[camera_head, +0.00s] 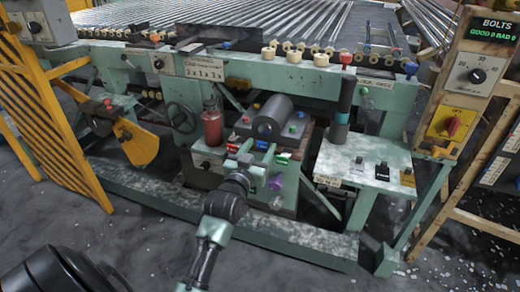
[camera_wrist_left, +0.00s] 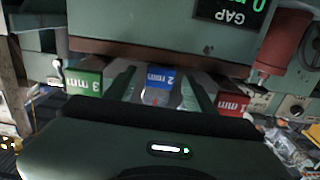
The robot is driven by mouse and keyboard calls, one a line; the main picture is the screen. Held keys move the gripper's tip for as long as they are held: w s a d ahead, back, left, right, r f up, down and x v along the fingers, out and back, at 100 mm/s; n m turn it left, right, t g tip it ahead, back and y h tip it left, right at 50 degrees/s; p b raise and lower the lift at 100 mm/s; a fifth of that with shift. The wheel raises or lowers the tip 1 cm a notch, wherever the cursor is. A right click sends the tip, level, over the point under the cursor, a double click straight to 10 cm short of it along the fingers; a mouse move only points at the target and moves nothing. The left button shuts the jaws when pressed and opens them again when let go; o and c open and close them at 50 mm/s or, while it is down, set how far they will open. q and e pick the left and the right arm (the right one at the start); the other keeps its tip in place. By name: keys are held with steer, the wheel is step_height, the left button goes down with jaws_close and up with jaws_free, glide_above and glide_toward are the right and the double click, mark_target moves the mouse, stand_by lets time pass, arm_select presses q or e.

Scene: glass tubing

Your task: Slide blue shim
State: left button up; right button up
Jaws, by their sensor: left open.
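The blue shim (camera_wrist_left: 161,78), marked 2 mm, sits in the middle of the left wrist view, below a green machine block. It also shows small in the head view (camera_head: 260,144). My left gripper (camera_head: 257,156) is open, with one finger on each side of the blue shim. I cannot tell whether the fingers touch it. The green shim (camera_wrist_left: 84,82), marked 3 mm, is to the left in the wrist view. The red shim (camera_wrist_left: 232,103), marked 1 mm, is to the right. My right gripper is not in view.
A gap display (camera_wrist_left: 236,14) is above the shims. A side table (camera_head: 340,166) with small colored pieces is at the right. A yellow guard (camera_head: 50,120) stands at the left.

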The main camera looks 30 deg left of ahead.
arm_select(q)
steer(key=shift+w, duration=0.1)
jaws_close()
stand_by(1.4)
